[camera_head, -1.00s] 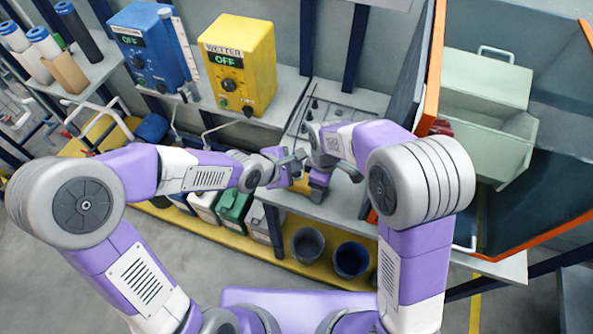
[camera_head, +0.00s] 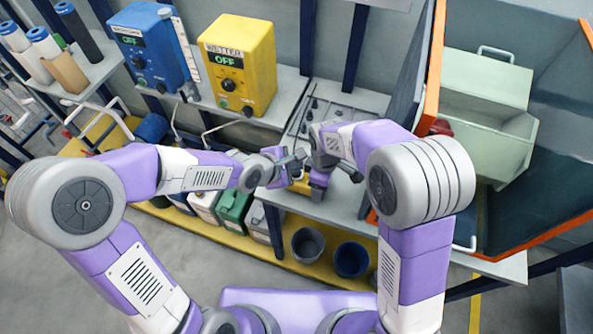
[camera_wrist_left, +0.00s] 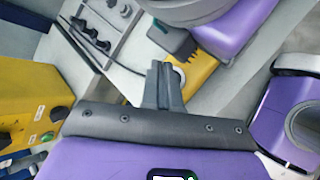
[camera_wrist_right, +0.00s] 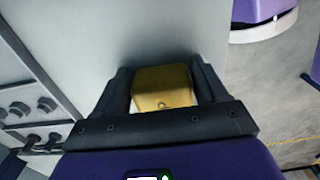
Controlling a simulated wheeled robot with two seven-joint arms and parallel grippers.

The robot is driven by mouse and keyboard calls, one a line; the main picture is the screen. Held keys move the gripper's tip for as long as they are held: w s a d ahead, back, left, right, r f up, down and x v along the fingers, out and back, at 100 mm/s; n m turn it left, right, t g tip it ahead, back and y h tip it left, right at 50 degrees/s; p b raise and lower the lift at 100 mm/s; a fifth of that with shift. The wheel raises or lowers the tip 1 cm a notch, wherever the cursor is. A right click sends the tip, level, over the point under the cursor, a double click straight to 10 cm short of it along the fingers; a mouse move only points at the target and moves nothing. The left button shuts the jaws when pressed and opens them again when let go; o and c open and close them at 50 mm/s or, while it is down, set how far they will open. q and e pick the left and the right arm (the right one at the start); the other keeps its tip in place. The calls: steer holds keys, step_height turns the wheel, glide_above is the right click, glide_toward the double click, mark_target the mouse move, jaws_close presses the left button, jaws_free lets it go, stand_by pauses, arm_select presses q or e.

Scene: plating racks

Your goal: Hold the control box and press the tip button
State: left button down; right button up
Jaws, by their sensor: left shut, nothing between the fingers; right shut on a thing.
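The yellow control box (camera_wrist_right: 163,88) is between the fingers of my right gripper (camera_wrist_right: 163,75), which is shut on it. In the left wrist view the control box (camera_wrist_left: 198,68) is a slim yellow body, partly covered by the right gripper. My left gripper (camera_wrist_left: 165,68) is shut and empty, its fingertips overlapping the near end of the box; I cannot tell if they touch. In the head view the left gripper (camera_head: 299,160) is close beside the right one, and only a little of the box (camera_head: 300,187) shows below them. I cannot make out the tip button.
A yellow WETTER unit (camera_head: 238,65) and a blue unit (camera_head: 148,50), both reading OFF, stand on the shelf behind. A grey bench (camera_head: 345,205) lies under the grippers. An orange-edged panel (camera_head: 432,75) rises at right. Buckets (camera_head: 351,260) and jugs stand on the yellow lower shelf.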

arm_select(q)
steer(key=shift+f, duration=0.15)
stand_by(0.5)
steer(key=shift+f, duration=0.3)
